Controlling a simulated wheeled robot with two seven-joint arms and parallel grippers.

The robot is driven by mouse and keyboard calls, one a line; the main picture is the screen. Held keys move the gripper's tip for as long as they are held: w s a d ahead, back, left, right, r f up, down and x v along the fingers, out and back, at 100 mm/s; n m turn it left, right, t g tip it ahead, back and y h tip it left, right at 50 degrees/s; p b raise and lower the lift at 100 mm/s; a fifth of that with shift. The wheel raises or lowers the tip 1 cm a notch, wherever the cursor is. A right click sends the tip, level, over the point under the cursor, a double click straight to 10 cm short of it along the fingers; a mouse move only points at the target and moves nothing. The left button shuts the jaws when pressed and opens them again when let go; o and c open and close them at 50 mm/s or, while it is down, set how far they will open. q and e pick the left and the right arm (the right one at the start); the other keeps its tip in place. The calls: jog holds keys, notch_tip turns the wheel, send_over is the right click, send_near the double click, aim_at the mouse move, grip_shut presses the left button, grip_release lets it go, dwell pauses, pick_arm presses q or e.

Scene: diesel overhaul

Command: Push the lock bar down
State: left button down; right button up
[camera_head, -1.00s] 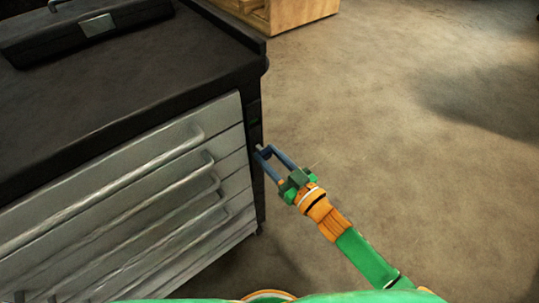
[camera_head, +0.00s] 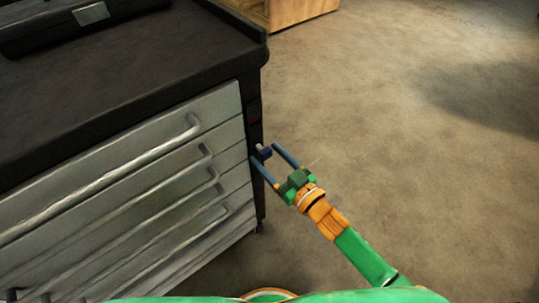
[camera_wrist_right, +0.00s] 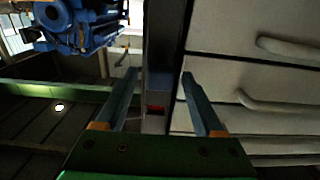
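A dark vertical strip (camera_head: 254,112), which looks like the lock bar's place, runs down the front right corner of the tool cabinet. A small dark blue block (camera_head: 264,153) sticks out from it; I cannot tell whether this is part of the lock bar. My right gripper (camera_head: 267,166) is open, with one finger on each side of the block. The right wrist view shows the open fingers (camera_wrist_right: 158,80), with the blue-grey block (camera_wrist_right: 160,84) and a red patch (camera_wrist_right: 155,108) between them. Contact is unclear. My left gripper is not in view.
The cabinet's silver drawers with long handles (camera_head: 120,170) lie left of the gripper. Its black top (camera_head: 150,75) carries a dark case (camera_head: 40,25). Open floor (camera_head: 400,150) lies to the right. A blue engine (camera_wrist_right: 75,22) shows in the right wrist view.

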jog(key=v, duration=0.7)
jog(key=shift+p, duration=0.3)
